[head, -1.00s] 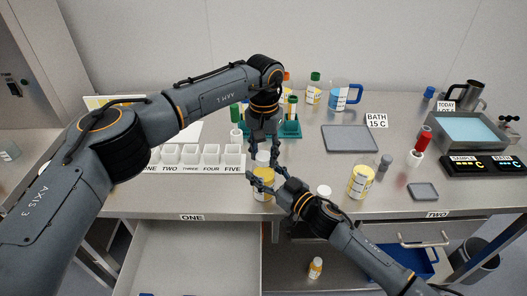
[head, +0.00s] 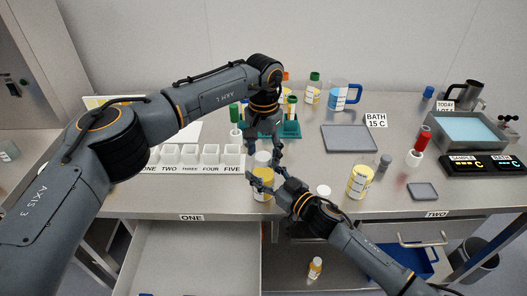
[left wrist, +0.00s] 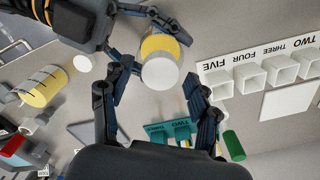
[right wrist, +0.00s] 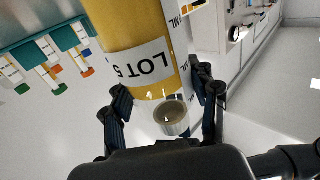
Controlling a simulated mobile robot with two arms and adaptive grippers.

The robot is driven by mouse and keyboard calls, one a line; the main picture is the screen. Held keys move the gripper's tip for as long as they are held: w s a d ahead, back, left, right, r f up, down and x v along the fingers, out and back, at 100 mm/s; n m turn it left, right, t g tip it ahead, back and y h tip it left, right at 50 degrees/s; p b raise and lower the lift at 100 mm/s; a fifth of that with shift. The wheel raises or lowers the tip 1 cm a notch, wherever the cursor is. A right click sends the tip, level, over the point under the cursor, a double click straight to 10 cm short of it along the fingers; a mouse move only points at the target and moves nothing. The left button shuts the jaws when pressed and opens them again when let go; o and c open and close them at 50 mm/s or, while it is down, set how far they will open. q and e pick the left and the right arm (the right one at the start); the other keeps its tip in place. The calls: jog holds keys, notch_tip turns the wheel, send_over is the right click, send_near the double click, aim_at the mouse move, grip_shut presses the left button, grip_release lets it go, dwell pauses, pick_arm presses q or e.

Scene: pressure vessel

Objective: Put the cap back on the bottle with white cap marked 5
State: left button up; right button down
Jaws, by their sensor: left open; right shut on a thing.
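The bottle marked LOT 5 (right wrist: 140,70) has amber contents. It stands upright at the bench's front edge in the head view (head: 262,189). My right gripper (head: 268,181) is shut on its body. A white cap (left wrist: 160,71) sits at the bottle's top in the left wrist view; I cannot tell if it is fully seated. My left gripper (head: 266,155) is open above the bottle, its fingers on either side of the cap and apart from it. In the right wrist view a small round grey-rimmed thing shows by the bottle's upper end, unclear.
White cups (head: 210,154) line the left, a teal rack (head: 291,130) stands behind. A grey pad (head: 349,139) lies back right. An open drawer (head: 195,255) sits below.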

pick_arm(q)
jog(key=shift+r, duration=2.2)
jog(key=shift+c, duration=0.4)
